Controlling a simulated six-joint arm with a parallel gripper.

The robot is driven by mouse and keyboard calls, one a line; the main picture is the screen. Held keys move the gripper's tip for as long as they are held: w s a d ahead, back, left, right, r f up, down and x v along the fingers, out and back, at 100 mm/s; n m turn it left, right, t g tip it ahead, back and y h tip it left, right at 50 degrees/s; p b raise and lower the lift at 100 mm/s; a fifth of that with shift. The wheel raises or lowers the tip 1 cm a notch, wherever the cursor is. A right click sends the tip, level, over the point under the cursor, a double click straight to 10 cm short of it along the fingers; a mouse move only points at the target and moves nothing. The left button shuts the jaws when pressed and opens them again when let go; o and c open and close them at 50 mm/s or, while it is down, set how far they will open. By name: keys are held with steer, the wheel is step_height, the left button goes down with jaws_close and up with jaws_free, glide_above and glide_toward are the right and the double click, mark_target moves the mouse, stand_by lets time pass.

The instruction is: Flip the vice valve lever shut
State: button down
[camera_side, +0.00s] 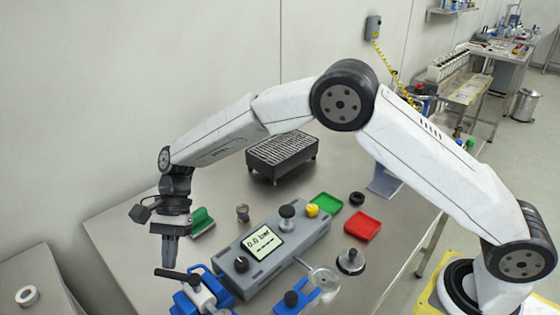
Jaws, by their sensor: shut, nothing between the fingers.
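The vice valve is a pale valve body (203,297) held in a blue vice (184,303) at the bottom left of the table. Its black lever (176,274) points left from the valve body, lying roughly level. My gripper (169,264) points straight down with its fingers shut and empty. The fingertips are just above or beside the left end of the lever. I cannot tell whether they touch it. The lower part of the vice is cut off by the picture's edge.
A grey console with a display (262,243) stands right of the vice. A second blue clamp (318,298) is at the bottom. A green brush (202,222) and small metal cylinder (242,213) lie behind. Red (362,226) and green (327,202) trays are further right, a dark ribbed block (283,154) at back.

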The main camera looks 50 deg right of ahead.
mark_target(157, 274)
steer(key=a+n+g+h, duration=0.1)
steer(key=n, duration=0.1)
steer(key=s+a+n+g+h, duration=0.1)
steer(key=n, duration=0.1)
steer(key=shift+a+n+h, duration=0.3)
steer(key=shift+n, duration=0.1)
steer(key=shift+s+a, duration=0.55)
steer(key=shift+s+a+n+g+h, duration=0.3)
steer(key=shift+s+a+n+h, duration=0.15)
steer(key=shift+n, duration=0.35)
steer(key=shift+s, duration=0.25)
steer(key=shift+a, duration=0.1)
steer(key=shift+r, duration=0.1)
steer(key=v, duration=0.7)
steer(key=shift+w+r, duration=0.2)
